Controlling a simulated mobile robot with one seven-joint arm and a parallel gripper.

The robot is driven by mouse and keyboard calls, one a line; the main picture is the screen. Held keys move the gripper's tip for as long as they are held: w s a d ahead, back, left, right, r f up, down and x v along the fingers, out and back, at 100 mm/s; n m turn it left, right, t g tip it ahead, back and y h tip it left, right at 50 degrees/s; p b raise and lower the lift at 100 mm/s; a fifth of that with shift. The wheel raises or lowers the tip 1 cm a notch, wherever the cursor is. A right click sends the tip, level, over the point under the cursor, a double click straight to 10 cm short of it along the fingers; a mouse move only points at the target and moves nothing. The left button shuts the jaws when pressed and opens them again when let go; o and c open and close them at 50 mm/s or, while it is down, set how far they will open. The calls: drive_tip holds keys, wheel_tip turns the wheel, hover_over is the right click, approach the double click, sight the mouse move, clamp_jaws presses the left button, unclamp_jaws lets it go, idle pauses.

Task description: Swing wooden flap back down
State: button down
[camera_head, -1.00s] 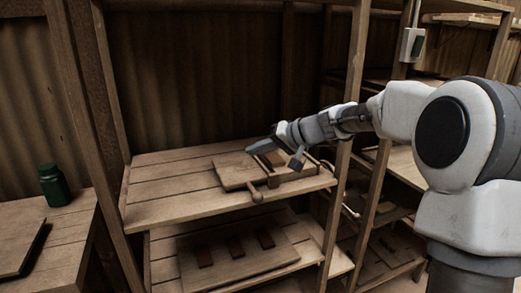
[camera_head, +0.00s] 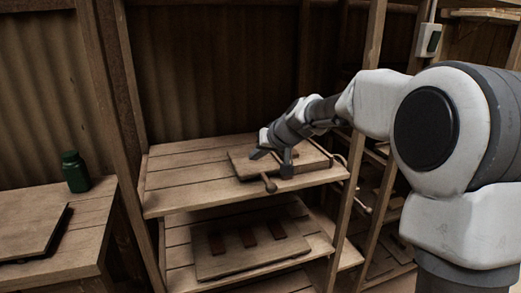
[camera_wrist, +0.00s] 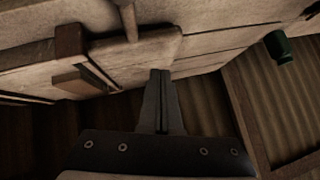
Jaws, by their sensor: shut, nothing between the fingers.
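The wooden press lies on the upper shelf. Its square flap (camera_head: 240,165) lies flat, folded out on the left, with a round-knobbed handle (camera_head: 270,185) at its front. The press base (camera_head: 314,156) is to the right, partly hidden by my arm. In the wrist view the flap (camera_wrist: 150,48) and handle (camera_wrist: 129,22) are at the top, with the base (camera_wrist: 28,82) and its reddish bar at left. My gripper (camera_head: 254,155) is shut and empty, close to the flap's back edge in the head view. In the wrist view its fingertips (camera_wrist: 160,72) appear near the flap's edge; contact cannot be told.
The upper shelf (camera_head: 175,185) is clear left of the press. A lower shelf holds a board (camera_head: 270,255) with dark red tiles. A green bottle (camera_head: 75,172) stands on the left table (camera_head: 85,215). Wooden posts (camera_head: 362,120) frame the shelves.

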sight(248, 170)
drive_tip(key=shift+s+a+f+n+h, duration=0.15)
drive_tip(key=shift+a+f+n+h, duration=0.15)
drive_tip(key=shift+f+h, duration=0.2)
drive_tip(key=shift+s+a+f+n+h, duration=0.1)
drive_tip(key=shift+a+f+n+h, duration=0.15)
drive_tip(key=shift+f+h, duration=0.25)
drive_tip(key=shift+f, duration=0.5)
drive_tip(key=shift+a+f, duration=0.15)
drive_tip(key=shift+p, duration=0.3)
